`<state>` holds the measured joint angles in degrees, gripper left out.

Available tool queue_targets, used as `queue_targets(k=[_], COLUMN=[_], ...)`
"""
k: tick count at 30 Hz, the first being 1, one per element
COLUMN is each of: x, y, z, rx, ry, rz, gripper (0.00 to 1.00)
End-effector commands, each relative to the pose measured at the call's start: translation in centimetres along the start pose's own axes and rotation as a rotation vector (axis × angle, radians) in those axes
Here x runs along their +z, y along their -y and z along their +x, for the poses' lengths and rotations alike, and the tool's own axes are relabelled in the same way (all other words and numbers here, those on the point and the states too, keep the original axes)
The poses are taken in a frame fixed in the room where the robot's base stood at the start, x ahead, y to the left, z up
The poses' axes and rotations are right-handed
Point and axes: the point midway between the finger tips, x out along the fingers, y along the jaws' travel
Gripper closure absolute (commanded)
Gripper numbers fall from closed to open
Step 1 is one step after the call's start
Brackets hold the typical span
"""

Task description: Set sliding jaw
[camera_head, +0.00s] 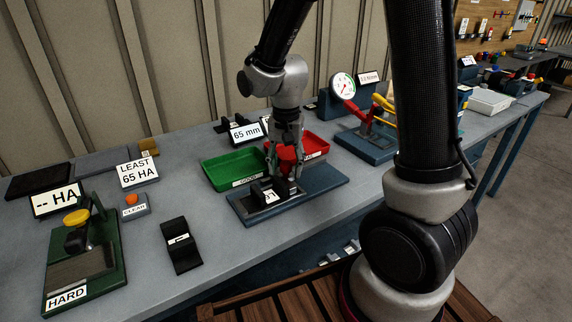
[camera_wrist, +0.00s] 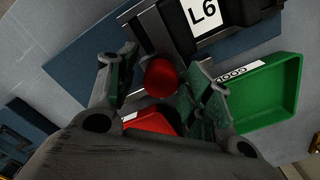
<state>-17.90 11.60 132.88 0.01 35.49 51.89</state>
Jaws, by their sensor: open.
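A blue base plate (camera_head: 322,190) on the bench carries a dark jaw fixture with a white label (camera_head: 270,197). In the wrist view the label (camera_wrist: 204,14) reads "L6", beside a dark slide with a metallic strip. A round red knob (camera_wrist: 161,77) shows at the near end of that slide. My gripper (camera_head: 285,172) is over the fixture, pointing down. In the wrist view its open fingers (camera_wrist: 166,88) appear on either side of the red knob. I cannot tell whether they touch it. In the head view the gripper hides the knob.
A green tray (camera_head: 226,172) and a red tray (camera_head: 318,148) stand just behind the fixture, with a "65 mm" sign (camera_head: 245,132). A dial-gauge press (camera_head: 368,140) is to the right. A green hardness tester (camera_head: 85,255) and a black labelled block (camera_head: 181,246) are left.

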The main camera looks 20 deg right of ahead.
Motion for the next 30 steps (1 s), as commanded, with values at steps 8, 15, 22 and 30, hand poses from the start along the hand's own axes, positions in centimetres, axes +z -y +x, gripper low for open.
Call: queue_targets(k=[8, 15, 22, 30], x=[0.0, 0.0, -1.2, -4.5], y=[0.0, 0.0, -1.1, -4.4], z=[0.0, 0.0, 0.0, 0.0], rx=[0.000, 0.000, 0.000, 0.000], ry=[0.000, 0.000, 0.000, -0.001], rz=[0.000, -0.001, 0.004, 0.003], gripper=[0.62, 1.00, 1.00, 1.00])
